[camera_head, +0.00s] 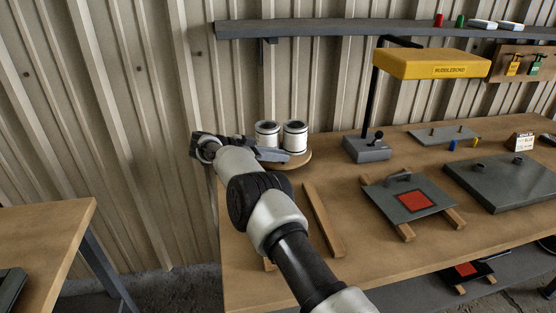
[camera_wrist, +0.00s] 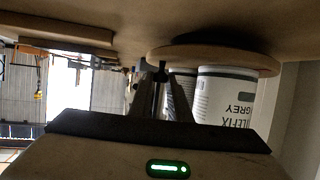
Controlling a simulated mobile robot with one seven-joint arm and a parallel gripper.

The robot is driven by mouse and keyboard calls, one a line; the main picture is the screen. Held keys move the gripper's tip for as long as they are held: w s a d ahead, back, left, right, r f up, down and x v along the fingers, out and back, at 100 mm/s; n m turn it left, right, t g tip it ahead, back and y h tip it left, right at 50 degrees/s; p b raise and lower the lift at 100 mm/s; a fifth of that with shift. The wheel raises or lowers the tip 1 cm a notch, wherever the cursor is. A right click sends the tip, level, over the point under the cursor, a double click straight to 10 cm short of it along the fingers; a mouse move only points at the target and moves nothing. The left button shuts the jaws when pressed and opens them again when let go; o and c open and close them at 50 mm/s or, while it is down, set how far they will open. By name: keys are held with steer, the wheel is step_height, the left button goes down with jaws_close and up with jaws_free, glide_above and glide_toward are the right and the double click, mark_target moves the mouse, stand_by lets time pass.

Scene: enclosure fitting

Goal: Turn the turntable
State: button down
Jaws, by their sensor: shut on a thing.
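The turntable (camera_head: 303,160) is a round wooden disc at the back left corner of the workbench. Two white cans (camera_head: 295,137) with dark tops stand on it. In the wrist view, which is upside down, the turntable (camera_wrist: 210,57) shows at the top, with a can lettered GREY (camera_wrist: 226,95) beside my fingers. My gripper (camera_head: 276,154) points right, low in front of the cans, and hides part of the disc. In the wrist view my gripper (camera_wrist: 158,76) is shut on a small dark handle (camera_wrist: 148,66) by the turntable's rim. The exact grip is partly hidden.
A wooden strip (camera_head: 323,219) lies right of my arm. The corrugated wall and a shelf (camera_head: 330,29) are close behind.

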stand_by(0.6)
steer(key=c, duration=1.7)
jaws_free()
steer(key=shift+o, duration=0.2)
steer(key=shift+r, duration=0.1)
